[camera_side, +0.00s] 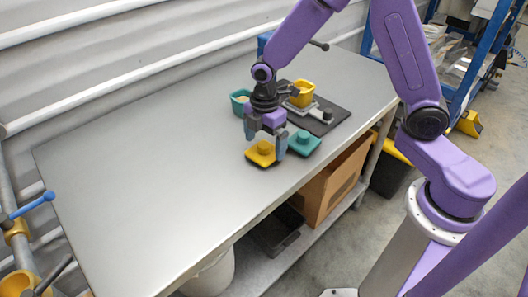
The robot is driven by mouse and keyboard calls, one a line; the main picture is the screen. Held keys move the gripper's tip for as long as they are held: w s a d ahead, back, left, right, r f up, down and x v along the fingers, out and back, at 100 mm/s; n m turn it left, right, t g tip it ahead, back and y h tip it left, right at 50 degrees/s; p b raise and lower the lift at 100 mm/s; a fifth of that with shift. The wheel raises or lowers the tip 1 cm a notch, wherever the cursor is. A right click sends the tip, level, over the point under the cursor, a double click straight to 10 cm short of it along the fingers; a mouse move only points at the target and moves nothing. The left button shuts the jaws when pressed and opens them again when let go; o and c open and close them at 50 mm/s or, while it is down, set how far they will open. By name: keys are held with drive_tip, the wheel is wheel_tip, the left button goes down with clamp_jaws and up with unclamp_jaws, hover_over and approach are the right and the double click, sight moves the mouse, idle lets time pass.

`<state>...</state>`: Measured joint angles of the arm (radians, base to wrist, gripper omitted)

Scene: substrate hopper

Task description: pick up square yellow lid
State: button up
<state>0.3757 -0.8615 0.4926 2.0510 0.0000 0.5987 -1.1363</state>
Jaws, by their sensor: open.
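The square yellow lid (261,155) lies flat on the grey metal table, with a small round knob on its top. My gripper (265,144) points down over it, its two dark fingers apart, one on each side of the lid's knob as seen from here. Nothing is held between the fingers. I cannot tell the exact height of the fingertips above the lid. A square teal lid (305,143) with a similar knob lies just to the right, close to my right finger.
A teal cup (240,102) stands behind my gripper to the left. A yellow square container (303,93) stands on a dark board (333,112) with a grey metal fixture (318,114). The left and front of the table (150,180) are clear.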

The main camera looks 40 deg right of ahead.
drive_tip(key=shift+f, duration=0.95)
drive_tip(key=c, duration=0.9)
